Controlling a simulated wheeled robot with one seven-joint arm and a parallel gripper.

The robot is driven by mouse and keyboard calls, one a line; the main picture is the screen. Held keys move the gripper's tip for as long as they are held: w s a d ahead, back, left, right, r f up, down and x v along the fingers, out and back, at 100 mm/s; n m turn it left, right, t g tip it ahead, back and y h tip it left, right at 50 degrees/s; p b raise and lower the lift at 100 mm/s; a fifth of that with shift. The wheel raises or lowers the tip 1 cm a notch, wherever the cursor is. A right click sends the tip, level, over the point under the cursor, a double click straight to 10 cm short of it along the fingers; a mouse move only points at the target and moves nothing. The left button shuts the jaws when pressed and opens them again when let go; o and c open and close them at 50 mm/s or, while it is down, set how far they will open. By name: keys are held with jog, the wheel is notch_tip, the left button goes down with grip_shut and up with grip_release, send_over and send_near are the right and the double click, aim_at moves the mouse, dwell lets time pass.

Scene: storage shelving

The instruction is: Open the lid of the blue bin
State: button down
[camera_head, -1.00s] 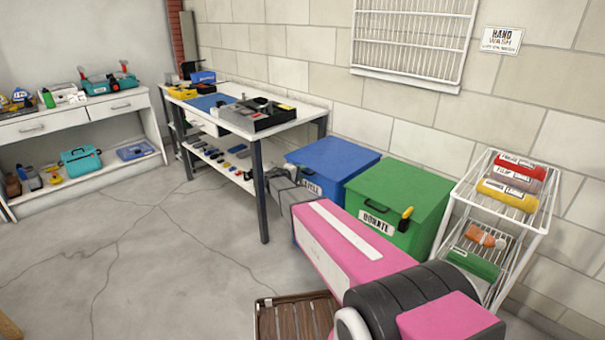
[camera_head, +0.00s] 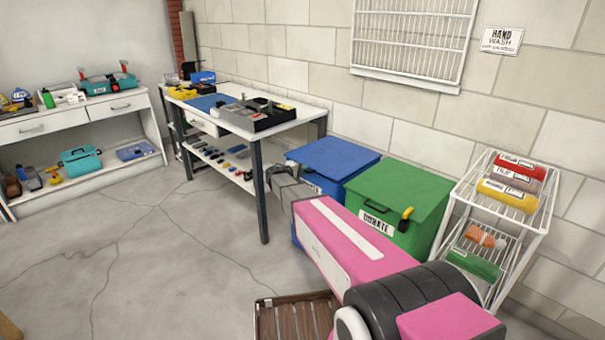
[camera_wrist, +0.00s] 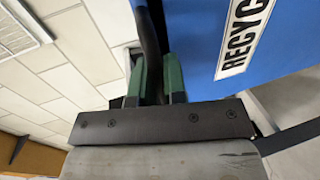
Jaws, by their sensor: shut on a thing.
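The blue bin (camera_head: 340,158) stands against the wall, left of the green bin, with its lid on top. Its front is mostly hidden behind my arm and gripper. In the wrist view, the bin's blue surface (camera_wrist: 200,40) with a white "RECYC" label fills the right side. My gripper (camera_wrist: 156,78) has green fingertips closed around a dark handle (camera_wrist: 150,40) beside that label. In the head view, my gripper (camera_head: 288,178) is at the bin's front left, its fingertips hard to make out. The lid looks shut or nearly so; any gap is too small to tell.
The green "DONATE" bin (camera_head: 400,192) stands close on the right, near my arm. A white wire rack (camera_head: 545,205) is farther right. A workbench (camera_head: 312,112) with a dark leg stands just left of my gripper. A slatted wooden crate (camera_head: 262,320) lies in front. Floor at left is clear.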

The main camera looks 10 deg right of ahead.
jog(key=w+d+r+g+y, duration=0.2)
jog(key=d+r, duration=0.1)
jog(key=r, duration=0.6)
jog(key=w+d+r+g+y, duration=0.1)
jog(key=w+d+r+y, duration=0.15)
jog(key=r, duration=0.65)
jog(key=w+d+r+g+y, duration=0.2)
jog(key=w+d+r, duration=0.15)
jog(key=r, duration=0.55)
jog(key=w+d+r+g+y, duration=0.1)
jog(key=w+d+r, duration=0.5)
jog(key=d, duration=0.4)
jog(key=w+d+r+y, duration=0.2)
jog(key=w+d+r, duration=0.4)
jog(key=d, duration=0.5)
jog(key=shift+w+d+r+g, duration=0.25)
jog(key=shift+w+g, duration=0.15)
jog(key=shift+w, duration=0.65)
jog(key=c, duration=1.2)
grip_release()
jog(key=shift+a, duration=0.1)
